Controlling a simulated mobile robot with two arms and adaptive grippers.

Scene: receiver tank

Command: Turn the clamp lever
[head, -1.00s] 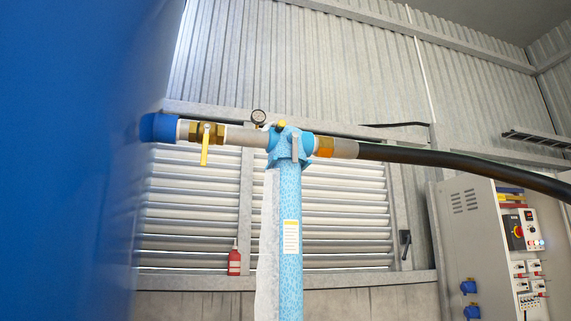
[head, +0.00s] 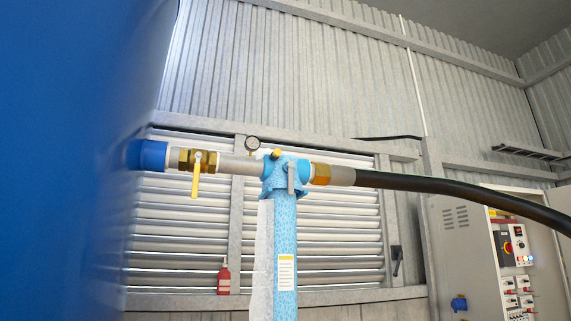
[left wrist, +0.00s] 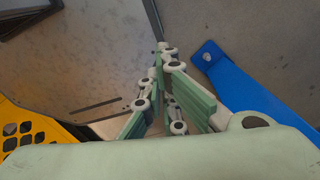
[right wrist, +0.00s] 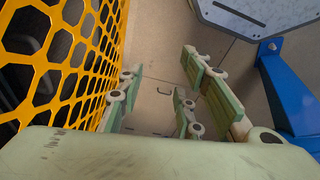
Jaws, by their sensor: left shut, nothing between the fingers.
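In the head view a light-blue post (head: 285,230) carries a blue clamp head (head: 272,180) around a horizontal pipe (head: 240,165). A short grey lever (head: 291,178) hangs down at the front of the clamp head; I take it for the clamp lever. A separate yellow handle (head: 195,186) hangs down from the brass valve (head: 197,160) to the left. Neither gripper shows in the head view. My left gripper (left wrist: 163,80) is shut and empty in its wrist view. My right gripper (right wrist: 160,90) is open and empty, above the floor.
A large blue tank (head: 60,160) fills the left side. A black hose (head: 430,186) runs right from the pipe, past an electrical cabinet (head: 463,240). A red bottle (head: 224,280) stands on the ledge behind. A yellow mesh guard (right wrist: 60,60) is close to my right gripper.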

